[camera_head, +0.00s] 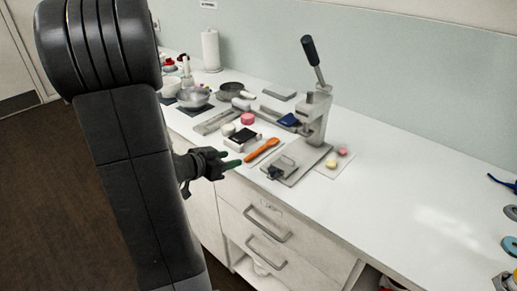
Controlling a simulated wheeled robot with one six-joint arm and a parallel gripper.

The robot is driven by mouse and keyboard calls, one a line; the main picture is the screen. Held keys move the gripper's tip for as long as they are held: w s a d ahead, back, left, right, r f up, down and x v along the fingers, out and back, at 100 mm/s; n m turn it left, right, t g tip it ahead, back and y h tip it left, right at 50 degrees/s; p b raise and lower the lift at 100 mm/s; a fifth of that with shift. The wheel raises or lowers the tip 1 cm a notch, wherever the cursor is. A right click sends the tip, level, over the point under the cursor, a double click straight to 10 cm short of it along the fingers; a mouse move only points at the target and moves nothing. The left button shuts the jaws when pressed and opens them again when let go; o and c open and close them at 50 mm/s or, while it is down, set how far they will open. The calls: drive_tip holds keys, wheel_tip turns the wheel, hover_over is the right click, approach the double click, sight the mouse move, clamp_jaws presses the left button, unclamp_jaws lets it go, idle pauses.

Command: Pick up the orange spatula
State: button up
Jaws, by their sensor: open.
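The orange spatula (262,149) lies near the front edge of the white counter, on or beside a light flat strip. Its wider end points toward the lever press. My gripper (229,163) is at the counter's front edge, to the left of the spatula and a little lower in the picture. It is open, with nothing seen between its fingers. A small gap shows between its fingertips and the spatula.
A grey lever press (314,112) stands right of the spatula. A black box (243,138) lies just behind it. Pans, bowls and small tubs crowd the counter's left part. A drawer handle (266,223) juts out below.

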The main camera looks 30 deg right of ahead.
approach(255, 152)
drive_tip(key=shift+w+d+f, duration=0.1)
drive_tip(key=shift+d+f, duration=0.15)
drive_tip(key=shift+d, duration=0.35)
drive_tip(key=shift+d+f, duration=0.3)
drive_tip(key=shift+d, duration=0.3)
drive_tip(key=shift+w+b+x, duration=0.15)
drive_tip(key=shift+x, duration=1.35)
drive_tip(key=shift+w+b+x, duration=0.15)
drive_tip(key=shift+w+x, duration=0.05)
drive_tip(key=shift+x, duration=1.25)
drive_tip(key=shift+a+r, duration=0.1)
drive_tip(key=shift+a, duration=0.05)
clamp_jaws()
